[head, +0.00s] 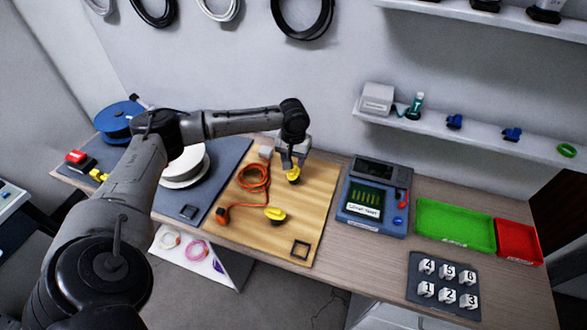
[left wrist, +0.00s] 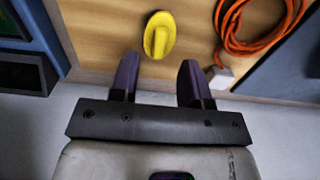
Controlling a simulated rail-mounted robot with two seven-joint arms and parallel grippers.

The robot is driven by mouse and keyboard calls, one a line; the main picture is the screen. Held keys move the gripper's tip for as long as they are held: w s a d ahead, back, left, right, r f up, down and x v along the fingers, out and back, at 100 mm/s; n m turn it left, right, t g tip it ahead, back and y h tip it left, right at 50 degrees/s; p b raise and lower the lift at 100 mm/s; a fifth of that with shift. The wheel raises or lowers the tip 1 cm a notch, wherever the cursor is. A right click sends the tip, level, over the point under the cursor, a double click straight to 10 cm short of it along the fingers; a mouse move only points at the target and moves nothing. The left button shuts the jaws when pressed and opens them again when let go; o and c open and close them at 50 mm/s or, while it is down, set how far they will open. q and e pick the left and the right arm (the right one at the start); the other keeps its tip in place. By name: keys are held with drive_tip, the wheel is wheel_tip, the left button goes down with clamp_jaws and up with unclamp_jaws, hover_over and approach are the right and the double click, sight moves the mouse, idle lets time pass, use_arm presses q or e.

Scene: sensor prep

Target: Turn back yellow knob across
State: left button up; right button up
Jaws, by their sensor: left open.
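The back yellow knob (head: 293,175) sits on the wooden board (head: 318,200), partly hidden under my left gripper (head: 292,160) in the head view. In the left wrist view the yellow knob (left wrist: 158,36) lies just beyond my open left fingertips (left wrist: 160,75), roughly centred between them. Its raised grip bar runs nearly along the same direction as the fingers point. The fingers appear apart from the knob. A second, front yellow knob (head: 275,214) lies nearer on the same board. My right gripper is not in view.
An orange cable (head: 254,178) lies coiled on the board left of the knobs; it also shows in the left wrist view (left wrist: 262,45). A blue tester device (head: 374,207) stands to the right. A green tray (head: 455,226) and a red tray (head: 518,241) are farther right.

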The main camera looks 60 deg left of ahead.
sight(294, 171)
use_arm(q)
drive_tip(key=shift+f, duration=1.9)
clamp_jaws()
